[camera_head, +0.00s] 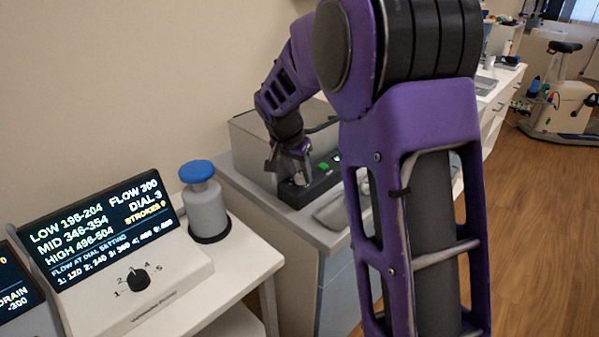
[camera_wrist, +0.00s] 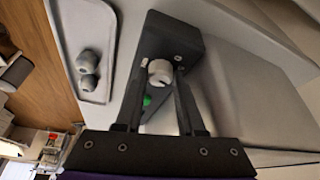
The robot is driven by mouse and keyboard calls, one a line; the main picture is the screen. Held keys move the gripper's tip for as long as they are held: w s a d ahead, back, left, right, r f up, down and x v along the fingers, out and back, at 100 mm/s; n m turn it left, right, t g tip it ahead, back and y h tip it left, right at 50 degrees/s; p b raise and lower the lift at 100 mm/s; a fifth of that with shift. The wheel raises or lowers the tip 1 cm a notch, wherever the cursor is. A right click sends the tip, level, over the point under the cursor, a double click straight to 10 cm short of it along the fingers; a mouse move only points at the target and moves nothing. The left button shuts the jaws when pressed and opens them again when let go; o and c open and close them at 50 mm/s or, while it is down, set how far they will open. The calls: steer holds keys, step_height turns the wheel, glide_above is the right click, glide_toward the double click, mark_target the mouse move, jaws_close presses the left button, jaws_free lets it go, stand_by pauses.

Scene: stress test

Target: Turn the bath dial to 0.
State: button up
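The bath dial is a pale round knob (camera_wrist: 160,73) on a black control panel (camera_wrist: 185,42), with a green button (camera_wrist: 147,100) beside it in the wrist view. In the head view the panel (camera_head: 322,183) lies at the front of a grey metal bath. My gripper (camera_wrist: 162,66) reaches down over the panel, with one finger on each side of the dial. The fingertips are very close to the dial; I cannot tell whether they press on it. My gripper (camera_head: 290,168) partly hides the dial in the head view. The dial's scale and setting cannot be read.
A flow unit with a lit display (camera_head: 105,225) and a black knob (camera_head: 137,279) stands at left, reading FLOW 300, DIAL 3. A blue-topped grey bottle (camera_head: 205,210) is beside it.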

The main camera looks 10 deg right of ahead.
jaws_close()
steer(key=n, duration=0.2)
steer(key=n+y+p, duration=0.1)
steer(key=shift+s+d+r+n+t, duration=0.1)
steer(key=shift+d+r+n+t, duration=0.1)
steer(key=shift+n+t, duration=0.2)
steer(key=n+p, duration=0.1)
steer(key=n, duration=0.1)
steer(key=n+y+p, duration=0.1)
steer(key=p, duration=0.1)
steer(key=shift+d+n+y, duration=0.15)
steer(key=shift+n+y, duration=0.15)
steer(key=shift+n, duration=0.1)
steer(key=n+y+p, duration=0.1)
steer(key=n+p, duration=0.2)
steer(key=n, duration=0.1)
steer(key=shift+d+y, duration=0.15)
steer(key=shift+y, duration=0.25)
steer(key=shift+f+n+g+y+p, duration=0.1)
steer(key=shift+n+g+y+p, duration=0.35)
steer(key=shift+n+p, duration=1.2)
steer(key=shift+n+b, duration=0.4)
steer(key=shift+n, duration=0.25)
steer(key=shift+f, duration=0.1)
